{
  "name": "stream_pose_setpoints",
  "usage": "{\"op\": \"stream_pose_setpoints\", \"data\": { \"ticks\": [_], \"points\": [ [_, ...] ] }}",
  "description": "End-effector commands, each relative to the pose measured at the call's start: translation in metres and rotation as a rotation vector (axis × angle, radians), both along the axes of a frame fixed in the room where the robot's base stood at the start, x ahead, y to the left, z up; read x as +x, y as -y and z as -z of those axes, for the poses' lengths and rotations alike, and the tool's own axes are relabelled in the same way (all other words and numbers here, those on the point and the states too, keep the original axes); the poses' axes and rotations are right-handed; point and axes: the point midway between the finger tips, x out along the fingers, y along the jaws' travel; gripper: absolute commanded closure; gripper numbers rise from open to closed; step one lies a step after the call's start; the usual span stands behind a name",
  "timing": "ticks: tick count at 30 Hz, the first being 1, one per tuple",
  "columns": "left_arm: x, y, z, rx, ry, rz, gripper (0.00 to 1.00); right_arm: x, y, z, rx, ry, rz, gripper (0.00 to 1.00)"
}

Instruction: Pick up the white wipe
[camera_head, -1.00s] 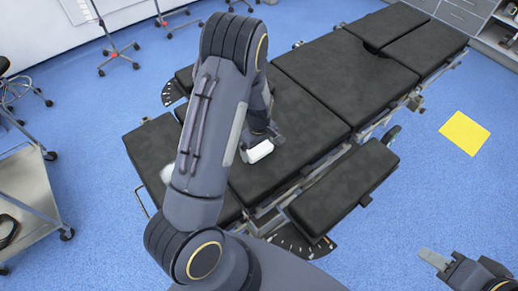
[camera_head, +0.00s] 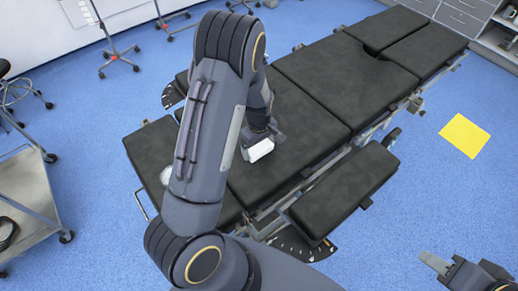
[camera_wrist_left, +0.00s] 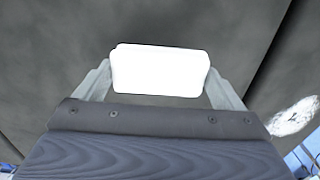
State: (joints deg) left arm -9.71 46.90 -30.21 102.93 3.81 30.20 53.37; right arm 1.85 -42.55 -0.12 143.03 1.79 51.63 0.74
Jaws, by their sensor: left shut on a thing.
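The white wipe (camera_head: 260,150) is a small, white, rounded block over the black operating table, at the middle left in the head view. My left gripper (camera_head: 258,143) is shut on it, coming from above. In the left wrist view the wipe (camera_wrist_left: 160,72) sits between the two grey fingers, one at each end. I cannot tell how far it is above the table. My right gripper (camera_head: 436,263) is at the lower right, away from the table; its jaw opening cannot be made out.
The black operating table (camera_head: 310,85) has several padded sections. A crumpled white thing (camera_head: 167,174) lies on it left of my arm and also shows in the left wrist view (camera_wrist_left: 294,118). A metal cart (camera_head: 28,185) stands at left. A yellow square (camera_head: 464,135) lies on the blue floor.

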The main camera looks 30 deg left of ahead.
Motion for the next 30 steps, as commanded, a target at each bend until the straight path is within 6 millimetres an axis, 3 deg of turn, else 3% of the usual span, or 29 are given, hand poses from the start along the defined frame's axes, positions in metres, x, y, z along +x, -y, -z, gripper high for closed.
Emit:
{"op": "stream_pose_setpoints", "data": {
  "ticks": [1,9,18,24,30],
  "points": [
    [0.001,0.001,-0.012,-0.002,0.007,0.001,0.32,0.0,0.0,0.001,0.0,0.0,0.0,0.64],
    [-0.053,-0.01,-0.074,-0.006,0.007,-0.001,0.32,0.0,0.0,0.007,0.0,0.0,0.0,0.64],
    [-0.117,-0.024,-0.1,-0.005,0.002,-0.001,0.32,0.0,0.0,0.006,0.0,0.0,0.0,0.64],
    [-0.134,-0.029,-0.107,-0.002,0.0,-0.001,0.32,0.0,0.0,0.002,0.0,0.0,0.0,0.64],
    [-0.138,-0.03,-0.108,-0.001,0.0,-0.001,0.32,0.0,0.0,0.002,0.0,0.0,0.0,0.64]
  ]
}}
